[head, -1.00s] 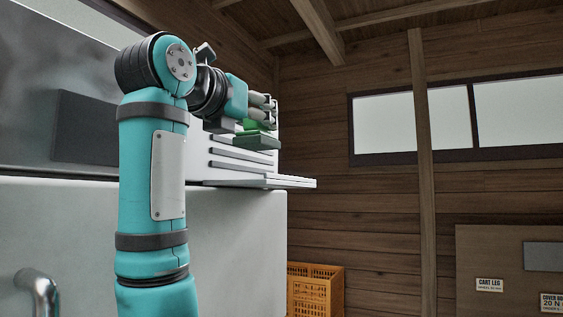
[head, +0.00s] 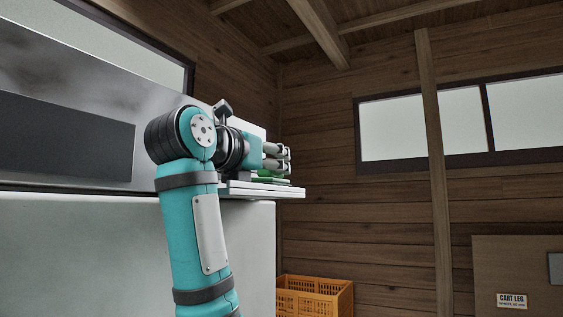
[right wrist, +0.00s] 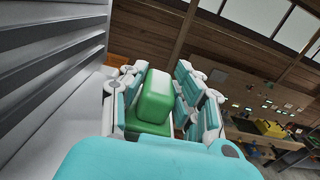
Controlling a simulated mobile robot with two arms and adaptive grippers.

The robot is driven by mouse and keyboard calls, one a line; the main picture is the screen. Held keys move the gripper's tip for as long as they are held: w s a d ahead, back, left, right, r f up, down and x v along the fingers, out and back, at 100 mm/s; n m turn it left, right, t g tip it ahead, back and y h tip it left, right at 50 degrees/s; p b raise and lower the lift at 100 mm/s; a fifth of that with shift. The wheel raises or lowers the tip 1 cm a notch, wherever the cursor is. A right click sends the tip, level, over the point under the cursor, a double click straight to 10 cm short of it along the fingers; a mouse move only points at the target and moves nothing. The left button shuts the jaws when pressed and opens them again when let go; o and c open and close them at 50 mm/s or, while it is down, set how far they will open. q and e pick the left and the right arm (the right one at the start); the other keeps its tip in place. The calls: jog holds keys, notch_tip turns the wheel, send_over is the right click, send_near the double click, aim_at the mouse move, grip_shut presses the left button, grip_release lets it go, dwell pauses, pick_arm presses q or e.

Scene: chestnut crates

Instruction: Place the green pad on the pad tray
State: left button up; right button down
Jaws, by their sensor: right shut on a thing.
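My right gripper (head: 285,159) is shut on the green pad (head: 270,179), which is low and partly hidden behind the fingers in the head view. In the right wrist view, the green pad (right wrist: 155,98) shows as a rounded block on a wider green base, between the fingers of the right gripper (right wrist: 165,80). A pale flat ledge (head: 265,190), which looks like the pad tray, juts out just below the pad. Whether the pad touches it cannot be told. My left gripper is not in view.
A large white cabinet (head: 120,245) with a grey panel (head: 60,140) above stands at the left. Grey slats (right wrist: 45,70) run close beside the gripper in the right wrist view. An orange crate (head: 314,297) is below. The space right of the ledge is open.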

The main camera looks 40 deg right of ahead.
jog(key=shift+s, duration=0.15)
jog(key=c, duration=1.3)
grip_release()
jog(key=shift+w+a, duration=0.2)
jog(key=shift+o, duration=1.3)
jog(key=shift+w+a, duration=0.15)
jog(key=shift+a, duration=0.1)
jog(key=shift+o, duration=0.2)
jog(key=shift+s+a+f+b, duration=0.1)
jog(key=shift+s+a+b, duration=0.1)
jog(key=shift+s+b, duration=0.1)
jog(key=b+v, duration=0.3)
jog(key=v, duration=0.7)
jog(key=shift+w+a, duration=0.1)
jog(key=shift+a, duration=0.05)
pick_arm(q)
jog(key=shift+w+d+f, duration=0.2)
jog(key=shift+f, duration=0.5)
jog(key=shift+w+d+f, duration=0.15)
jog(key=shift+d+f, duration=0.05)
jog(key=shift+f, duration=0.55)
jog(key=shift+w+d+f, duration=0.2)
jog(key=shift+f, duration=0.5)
pick_arm(e)
jog(key=shift+s+a, duration=0.25)
jog(key=shift+a, duration=0.25)
